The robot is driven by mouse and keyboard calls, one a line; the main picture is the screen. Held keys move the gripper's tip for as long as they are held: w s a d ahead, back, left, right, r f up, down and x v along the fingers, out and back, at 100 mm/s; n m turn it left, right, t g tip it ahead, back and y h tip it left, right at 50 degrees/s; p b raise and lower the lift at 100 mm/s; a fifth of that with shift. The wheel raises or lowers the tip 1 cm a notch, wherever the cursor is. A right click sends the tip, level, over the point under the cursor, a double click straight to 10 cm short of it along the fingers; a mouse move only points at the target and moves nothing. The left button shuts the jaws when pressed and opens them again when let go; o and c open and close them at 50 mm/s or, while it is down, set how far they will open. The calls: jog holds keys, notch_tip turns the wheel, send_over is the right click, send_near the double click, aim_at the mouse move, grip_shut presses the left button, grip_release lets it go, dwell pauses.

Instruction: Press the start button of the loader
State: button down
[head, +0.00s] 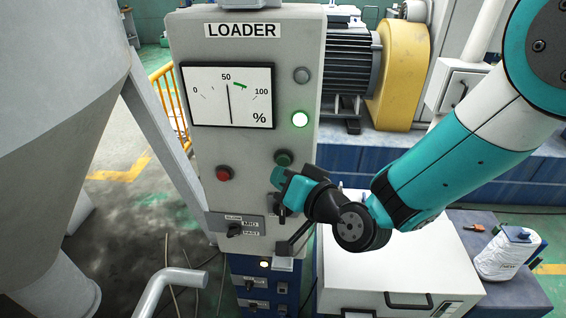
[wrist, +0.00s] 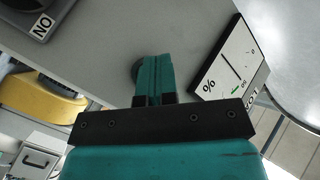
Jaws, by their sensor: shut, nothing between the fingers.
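The loader panel (head: 250,50) is a grey upright cabinet in the head view. Its green button (head: 283,158) sits right of centre, and a red button (head: 223,173) sits to its left. Neither carries a readable label. My gripper (head: 277,177) is shut and empty, its teal fingertips just below the green button. I cannot tell whether they touch it. In the wrist view the shut fingers (wrist: 153,75) point at the panel and partly hide a dark round part (wrist: 136,69) beside the tips.
A gauge (head: 228,95) shows its needle near 50, with a green mark to the right. A green lamp (head: 300,119) is lit, and a grey lamp (head: 302,75) above is unlit. A selector knob (head: 235,230) sits lower left. A white box (head: 400,265) stands below my arm.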

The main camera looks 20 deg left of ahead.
jog(key=shift+s, duration=0.1)
jog(key=shift+s+d+b, duration=0.15)
jog(key=shift+s+d, duration=0.05)
jog(key=shift+s, duration=0.6)
jog(key=shift+s+d+b, duration=0.1)
jog(key=shift+s+d, duration=0.05)
jog(key=shift+s, duration=0.6)
jog(key=shift+s+d+b, duration=0.15)
jog(key=shift+s+d, duration=0.05)
jog(key=shift+s, duration=0.6)
